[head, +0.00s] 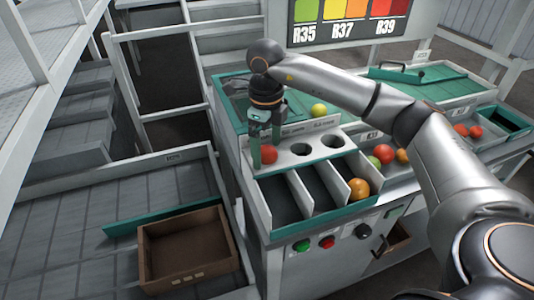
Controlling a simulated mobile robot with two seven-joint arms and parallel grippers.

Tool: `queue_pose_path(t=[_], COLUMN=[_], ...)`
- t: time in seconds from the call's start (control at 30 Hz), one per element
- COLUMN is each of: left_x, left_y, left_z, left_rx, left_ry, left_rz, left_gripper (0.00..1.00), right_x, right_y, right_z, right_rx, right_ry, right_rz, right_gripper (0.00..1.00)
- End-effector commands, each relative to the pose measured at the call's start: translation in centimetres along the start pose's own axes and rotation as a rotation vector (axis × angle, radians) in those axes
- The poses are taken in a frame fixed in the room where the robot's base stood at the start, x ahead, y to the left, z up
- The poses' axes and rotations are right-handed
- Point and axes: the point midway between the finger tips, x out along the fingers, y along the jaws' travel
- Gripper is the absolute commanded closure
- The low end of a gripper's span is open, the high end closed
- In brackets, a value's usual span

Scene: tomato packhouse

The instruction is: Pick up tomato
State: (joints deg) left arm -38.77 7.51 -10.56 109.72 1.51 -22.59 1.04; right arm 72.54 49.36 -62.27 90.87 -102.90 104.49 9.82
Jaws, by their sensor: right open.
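A red tomato (269,155) sits at the left end of a white holder (316,153), beside two empty round holes. My right gripper (264,145) points down right at this tomato, with its teal fingers apart. One finger shows at the tomato's left side; whether the fingers touch it I cannot tell. A yellow-green tomato (319,110) lies on the bench behind. An orange tomato (358,188) is at the right end of the divided bins (311,201). My left gripper is not in view.
Several red, green and orange tomatoes (384,153) lie to the right, partly behind my right arm. A brown crate (187,249) looks empty at lower left. Buttons (326,242) are on the bench front. A colour chart (349,20) stands behind.

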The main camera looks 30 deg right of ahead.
Motion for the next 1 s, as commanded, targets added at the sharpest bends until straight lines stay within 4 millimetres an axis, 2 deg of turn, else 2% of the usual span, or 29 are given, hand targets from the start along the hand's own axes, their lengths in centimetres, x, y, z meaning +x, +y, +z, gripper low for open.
queue_pose_path(t=[0.23, 0.77, 1.0], left_x=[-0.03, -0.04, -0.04], left_y=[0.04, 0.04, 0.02], left_z=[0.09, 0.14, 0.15], left_rx=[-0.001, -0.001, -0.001], left_ry=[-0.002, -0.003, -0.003], left_rz=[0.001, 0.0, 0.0], left_gripper=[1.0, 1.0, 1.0], right_x=[0.09, 0.05, -0.02], right_y=[-0.01, -0.01, -0.01], right_z=[0.01, 0.01, 0.03], right_rx=[0.0, 0.0, 0.0], right_ry=[-0.001, -0.001, -0.002], right_rz=[0.0, 0.0, 0.0], right_gripper=[0.04, 0.64, 0.64])
